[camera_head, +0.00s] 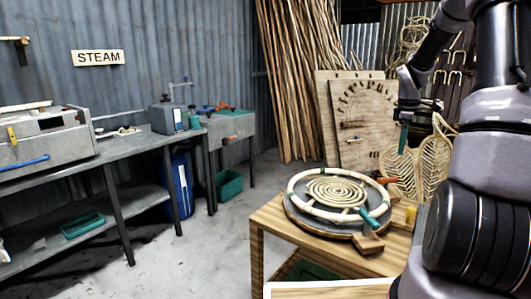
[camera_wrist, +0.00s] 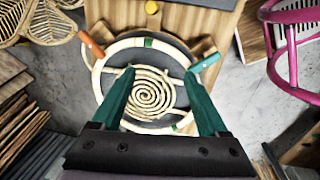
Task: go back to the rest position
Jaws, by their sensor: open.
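My gripper (camera_wrist: 160,78) is open and empty in the wrist view, its two green fingers spread wide apart. Beyond them lies a pale rattan ring (camera_wrist: 98,75) around a rattan spiral (camera_wrist: 152,93), on a round dark board. In the head view my gripper (camera_head: 404,138) hangs above and to the right of the ring (camera_head: 295,196) and the spiral (camera_head: 337,191), apart from them. A teal-handled tool (camera_head: 371,218) and an orange-handled tool (camera_head: 386,180) lie at the ring's edge.
The wooden table (camera_head: 270,222) bears the round board. A pegboard (camera_head: 362,120) and rattan poles (camera_head: 290,80) stand behind. A magenta chair frame (camera_wrist: 276,62) shows in the wrist view. The floor (camera_head: 205,255) between bench and table is clear.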

